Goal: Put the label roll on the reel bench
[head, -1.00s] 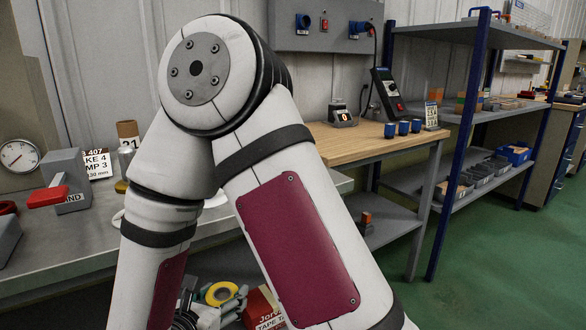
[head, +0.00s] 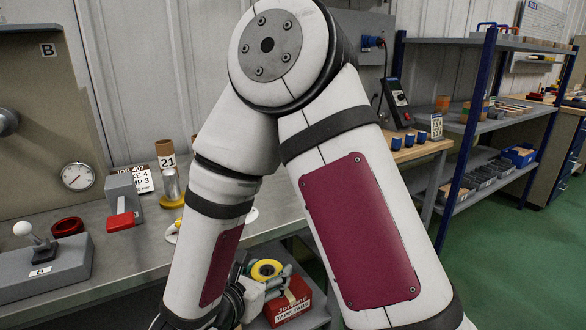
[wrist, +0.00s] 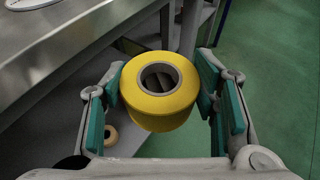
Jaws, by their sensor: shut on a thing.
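The label roll is a yellow roll with a grey core; in the wrist view (wrist: 158,114) it sits between my gripper's (wrist: 160,88) teal-padded fingers, which are shut on it from both sides. Its open core faces the wrist camera. In the head view the roll (head: 266,270) shows low, by the front of the steel bench (head: 120,262) and above the lower shelf; my arm hides part of my gripper (head: 270,280). A wood-topped bench (head: 418,150) stands behind my arm, mostly hidden. No readable label tells which bench is the reel bench.
A red box (head: 290,302) sits on the lower shelf. Blue-post shelving (head: 462,150) stands right. Green floor is clear at right.

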